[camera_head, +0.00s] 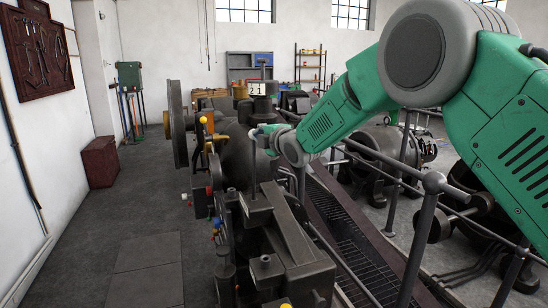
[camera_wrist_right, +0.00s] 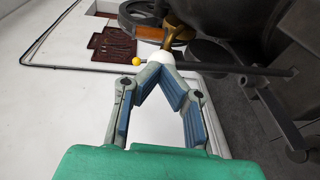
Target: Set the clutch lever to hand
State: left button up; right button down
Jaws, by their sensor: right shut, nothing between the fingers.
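In the right wrist view a white ball knob (camera_wrist_right: 160,57) ends a dark rod (camera_wrist_right: 225,69) that runs off to the right. I cannot tell for sure that this is the clutch lever, and no "hand" mark can be read. My right gripper (camera_wrist_right: 163,72) is shut and empty, its blue-padded fingertips close together just in front of the knob. Whether they touch it I cannot tell. In the head view the right gripper (camera_head: 264,135) is small beside the dark machine (camera_head: 236,160), its fingers partly hidden. My left gripper is not in view.
A yellow ball knob (camera_head: 203,120) stands on the machine's left side, with red (camera_head: 209,190) and blue knobs lower down. A metal railing (camera_head: 432,184) runs at the right, near my right arm. The floor at left (camera_head: 140,215) is clear.

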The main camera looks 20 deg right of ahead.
jog(key=shift+w+r+g+p, duration=0.15)
jog(key=shift+w+g+p, duration=0.1)
jog(key=shift+w+p, duration=0.4)
jog(key=shift+w+r+g+p, duration=0.15)
jog(key=shift+w+g+p, duration=0.1)
jog(key=shift+w+p, duration=0.3)
jog(key=shift+w+r+p, duration=0.1)
jog(key=shift+r+p, duration=0.05)
jog(key=shift+p, duration=0.3)
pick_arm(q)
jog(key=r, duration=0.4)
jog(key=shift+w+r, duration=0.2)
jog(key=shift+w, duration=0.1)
